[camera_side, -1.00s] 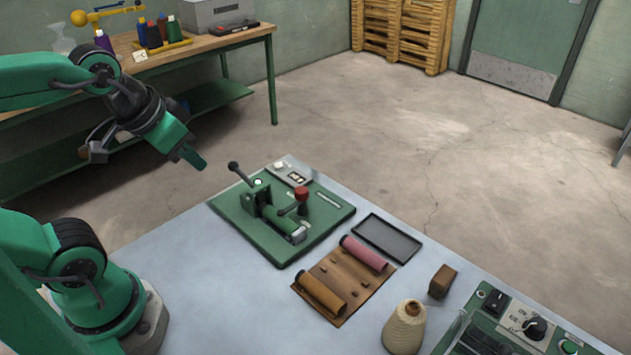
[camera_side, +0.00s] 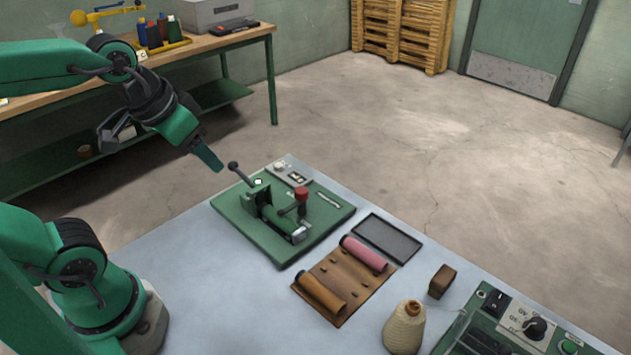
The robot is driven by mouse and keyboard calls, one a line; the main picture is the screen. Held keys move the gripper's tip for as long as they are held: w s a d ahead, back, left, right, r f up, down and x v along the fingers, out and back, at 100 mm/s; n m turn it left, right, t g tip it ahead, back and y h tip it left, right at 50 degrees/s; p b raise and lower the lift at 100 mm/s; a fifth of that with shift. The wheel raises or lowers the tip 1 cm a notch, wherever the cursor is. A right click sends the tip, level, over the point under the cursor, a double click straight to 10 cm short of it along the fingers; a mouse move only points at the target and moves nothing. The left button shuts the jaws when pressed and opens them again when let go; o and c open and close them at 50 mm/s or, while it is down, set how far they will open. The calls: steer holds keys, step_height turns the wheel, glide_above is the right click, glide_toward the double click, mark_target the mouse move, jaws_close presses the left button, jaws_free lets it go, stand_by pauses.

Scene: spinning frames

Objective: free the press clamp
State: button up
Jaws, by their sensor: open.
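The press clamp (camera_side: 270,210) sits on a green base plate (camera_side: 325,222) on the grey table. It has a black lever with a round knob (camera_side: 233,166) that leans up to the left, and a red knob (camera_side: 301,193) on its right side. A green cylinder lies in the clamp. One finger shows clearly; the other is largely hidden.
A wooden rack (camera_side: 318,310) with an orange and a pink roll lies in front of the clamp. An empty dark tray (camera_side: 387,238), a brown block (camera_side: 441,281), a thread cone (camera_side: 404,328) and a control box (camera_side: 520,325) stand to the right. A workbench (camera_side: 225,42) stands behind.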

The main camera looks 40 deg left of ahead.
steer(key=w+d+f+m+g, duration=0.1)
steer(key=w+f+g, duration=0.15)
steer(key=w, duration=0.75)
steer(key=m+g, duration=0.1)
steer(key=g, duration=0.2)
glide_toward(302, 189)
steer(key=shift+s+t, duration=0.25)
steer(key=shift+s, duration=0.3)
steer(key=shift+w+f, duration=0.35)
steer(key=shift+f, duration=0.1)
steer(key=shift+f, duration=3.9)
jaws_close()
